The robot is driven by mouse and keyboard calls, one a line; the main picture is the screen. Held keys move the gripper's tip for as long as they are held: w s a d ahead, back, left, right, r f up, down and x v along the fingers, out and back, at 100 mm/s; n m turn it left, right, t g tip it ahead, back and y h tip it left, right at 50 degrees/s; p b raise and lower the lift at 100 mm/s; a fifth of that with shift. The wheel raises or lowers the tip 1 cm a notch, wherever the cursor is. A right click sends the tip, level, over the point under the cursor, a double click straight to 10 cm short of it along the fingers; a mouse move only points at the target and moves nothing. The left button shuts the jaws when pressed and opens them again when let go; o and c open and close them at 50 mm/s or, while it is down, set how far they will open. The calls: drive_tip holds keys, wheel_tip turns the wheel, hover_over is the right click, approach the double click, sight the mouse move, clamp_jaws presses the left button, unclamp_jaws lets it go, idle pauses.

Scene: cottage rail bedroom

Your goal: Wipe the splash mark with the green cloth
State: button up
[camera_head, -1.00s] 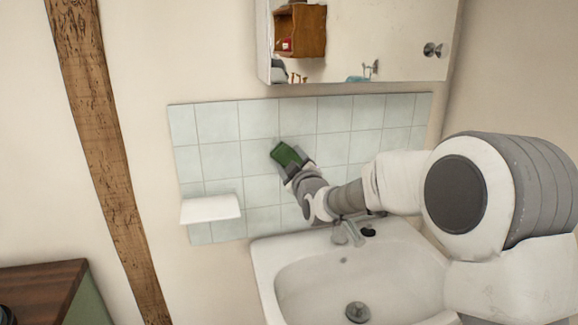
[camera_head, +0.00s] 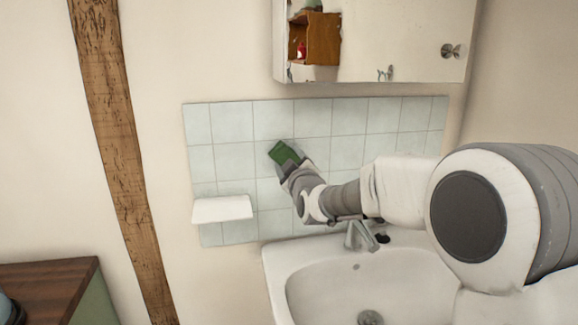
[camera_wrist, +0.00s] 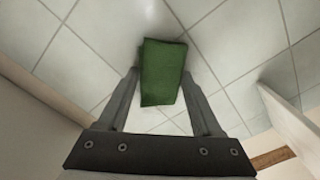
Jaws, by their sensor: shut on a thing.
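The green cloth (camera_head: 285,153) is a folded block in front of the pale tiled wall panel (camera_head: 219,124). It also shows in the wrist view (camera_wrist: 163,72), between the two fingers. My gripper (camera_head: 287,164) is shut on the cloth, and the fingertips (camera_wrist: 161,78) lie along its sides in the wrist view. The cloth is close to the tiles; I cannot tell whether it touches them. No splash mark can be made out on the visible tiles; the part behind the cloth and gripper is hidden.
A white shelf (camera_head: 222,209) juts out at the panel's lower left. A white sink (camera_head: 283,265) with a metal tap (camera_head: 360,236) lies below. A wall cabinet (camera_head: 400,40) hangs above. A wooden-topped cupboard (camera_head: 48,290) stands at lower left.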

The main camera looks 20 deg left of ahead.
drive_tip(key=shift+w+d+f+b, duration=0.1)
drive_tip(key=shift+w+d+b, duration=0.35)
drive_tip(key=shift+d, duration=0.4)
drive_tip(key=shift+w+d+b, duration=0.25)
drive_tip(key=shift+w+d, duration=0.3)
drive_tip(key=shift+d, duration=0.25)
drive_tip(key=s+a+b, duration=0.1)
drive_tip(key=s+a, duration=0.1)
drive_tip(key=a, duration=0.1)
drive_tip(key=shift+a+b, duration=0.25)
drive_tip(key=shift+b, duration=0.15)
drive_tip(key=shift+s, duration=0.1)
drive_tip(key=shift+b+v, duration=2.1)
drive_tip(key=shift+v, duration=0.9)
